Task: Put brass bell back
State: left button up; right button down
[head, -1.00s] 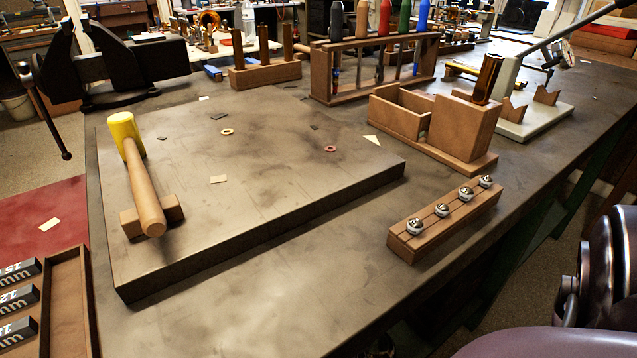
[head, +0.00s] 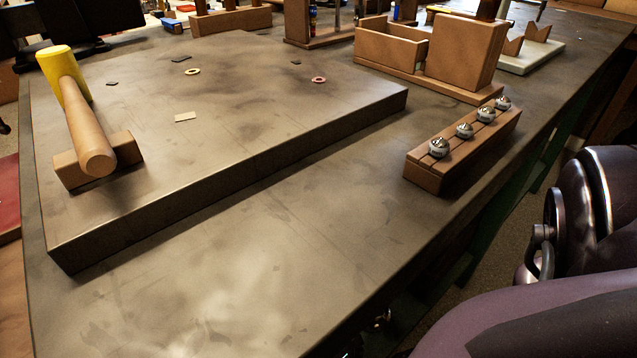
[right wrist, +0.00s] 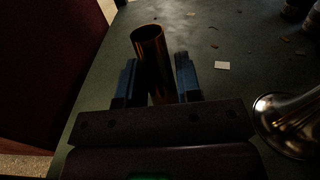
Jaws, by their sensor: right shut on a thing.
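In the right wrist view my right gripper (right wrist: 158,83) has its two blue fingers closed on a brass tube (right wrist: 148,42). The tube has an open round upper end and leans slightly. Its lower part is hidden between the fingers and behind the gripper body, so I cannot tell whether it belongs to the brass bell. A shiny flared metal piece (right wrist: 292,122) is at the right edge of the same view, apart from the fingers and partly cut off. My right gripper is outside the head view, and my left gripper shows in neither view.
A thick slab (head: 240,110) on the bench carries a yellow-headed mallet (head: 85,120) and small scraps. At right are a wooden block with several metal knobs (head: 425,180) and an open wooden box (head: 390,45). The bench front (head: 300,240) is clear.

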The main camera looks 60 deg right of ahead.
jog(key=shift+w, duration=0.1)
jog(key=c, duration=1.2)
grip_release()
jog(key=shift+f, duration=0.15)
jog(key=shift+c, duration=0.2)
jog(key=o, duration=0.5)
jog(key=shift+c, duration=0.2)
jog(key=shift+r, duration=0.2)
jog(key=shift+f, duration=0.1)
